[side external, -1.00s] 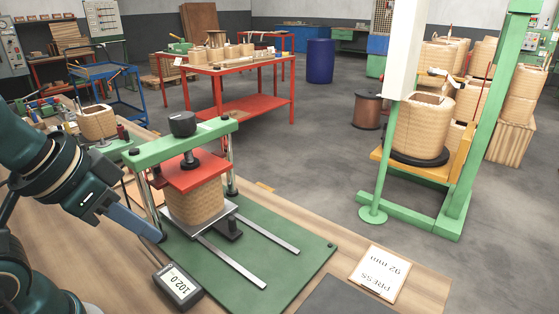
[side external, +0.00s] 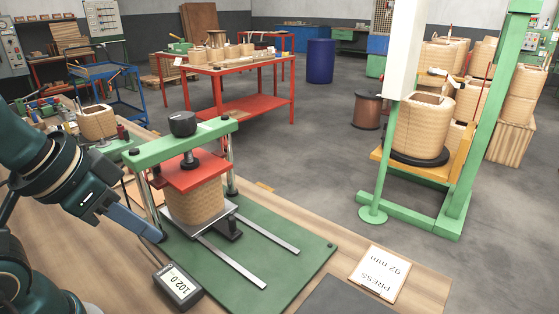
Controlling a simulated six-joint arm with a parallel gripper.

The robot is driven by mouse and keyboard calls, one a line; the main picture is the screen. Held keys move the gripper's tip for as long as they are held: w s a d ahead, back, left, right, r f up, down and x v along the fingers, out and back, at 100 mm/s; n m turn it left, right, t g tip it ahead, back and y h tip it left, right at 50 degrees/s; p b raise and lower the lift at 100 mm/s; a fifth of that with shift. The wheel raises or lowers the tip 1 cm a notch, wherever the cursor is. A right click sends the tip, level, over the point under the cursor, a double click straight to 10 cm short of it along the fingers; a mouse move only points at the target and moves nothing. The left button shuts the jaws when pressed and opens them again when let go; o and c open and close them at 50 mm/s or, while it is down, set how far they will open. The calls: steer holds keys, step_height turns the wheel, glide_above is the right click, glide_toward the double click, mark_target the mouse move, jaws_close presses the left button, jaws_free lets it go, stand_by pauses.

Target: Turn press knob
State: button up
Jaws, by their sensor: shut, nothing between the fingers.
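The press knob (side external: 182,124) is a black round knob on top of the press's green crossbar (side external: 160,150). A red plate (side external: 192,173) hangs below the crossbar and sits on a woven tan coil (side external: 195,203). The coil stands between the press's metal posts. My gripper (side external: 158,237) is at the left of the press, low beside its front left post and well below the knob. It is shut and holds nothing. It is apart from the knob; whether its tip touches the press base cannot be told.
A display (side external: 177,283) reading 102.0 lies in front of the press. A card (side external: 379,272) reading "PRESS 92 mm" lies at the right on the wooden bench. Two metal rails (side external: 230,262) run along the green mat (side external: 297,239). A second coil (side external: 97,122) stands behind at the left.

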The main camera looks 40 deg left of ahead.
steer(key=o, duration=1)
steer(key=shift+s+n, duration=0.15)
steer(key=shift+n, duration=0.25)
steer(key=o, duration=0.4)
steer(key=r+n, duration=0.1)
steer(key=d+r+n+h, duration=0.1)
steer(key=n, duration=0.1)
steer(key=shift+d, duration=0.3)
step_height(320, 180, up, 11)
steer(key=n+h, duration=0.5)
steer(key=n, duration=1.6)
glide_above(180, 115)
steer(key=s+d, duration=0.3)
steer(key=d, duration=0.4)
steer(key=a+f+n, duration=0.1)
steer(key=a, duration=0.2)
steer(key=a+f+n+t, duration=0.1)
steer(key=a, duration=0.2)
steer(key=a+n, duration=0.1)
steer(key=a, duration=0.1)
steer(key=shift+w+a+f, duration=0.15)
steer(key=shift+a+f, duration=0.25)
steer(key=shift+n, duration=0.3)
steer(key=shift+x, duration=2.5)
steer(key=shift+a, duration=0.15)
